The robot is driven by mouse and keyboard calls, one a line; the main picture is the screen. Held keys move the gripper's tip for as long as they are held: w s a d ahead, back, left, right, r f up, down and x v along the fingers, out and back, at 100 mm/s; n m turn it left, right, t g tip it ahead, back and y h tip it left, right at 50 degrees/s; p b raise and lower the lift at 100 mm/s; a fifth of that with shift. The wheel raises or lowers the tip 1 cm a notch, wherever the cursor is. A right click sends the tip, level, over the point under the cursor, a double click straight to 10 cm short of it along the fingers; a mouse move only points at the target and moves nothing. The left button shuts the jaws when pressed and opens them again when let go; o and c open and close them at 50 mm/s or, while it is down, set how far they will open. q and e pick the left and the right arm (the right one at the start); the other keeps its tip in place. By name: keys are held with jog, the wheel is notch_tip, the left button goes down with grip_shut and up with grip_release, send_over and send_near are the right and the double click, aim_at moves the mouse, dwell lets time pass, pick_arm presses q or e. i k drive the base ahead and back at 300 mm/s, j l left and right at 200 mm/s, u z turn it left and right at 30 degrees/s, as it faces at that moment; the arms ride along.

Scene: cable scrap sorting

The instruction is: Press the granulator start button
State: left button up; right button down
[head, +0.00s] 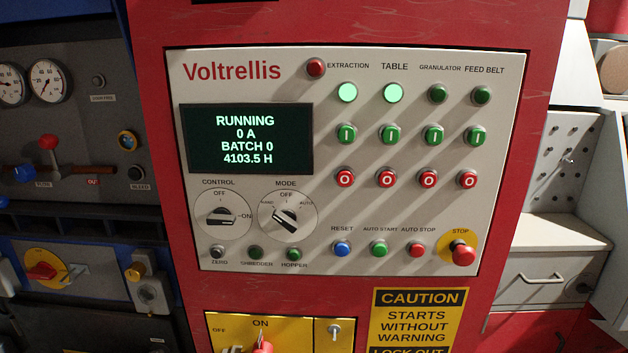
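The granulator start button (433,136) is a green button with a white bar mark, in the third column of the grey Voltrellis panel (330,300). Above it the granulator lamp (438,93) is dark green and unlit. Below it is a red button with a white ring, the granulator stop button (429,180). The extraction lamp (348,93) and the table lamp (393,93) glow pale green. The feed belt lamp (482,95) is dark. The display (247,139) reads RUNNING, 0 A, BATCH 0, 4103.5 H. Neither of my grippers is in view.
A red mushroom stop knob (463,254) sticks out at the panel's lower right. The control knob (221,216) and mode knob (287,218) protrude at left. A yellow isolator plate (228,322) and caution sign (419,298) are below. Nothing blocks the button row.

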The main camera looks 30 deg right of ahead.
aim_at(434, 135)
jog(key=z, duration=1.5)
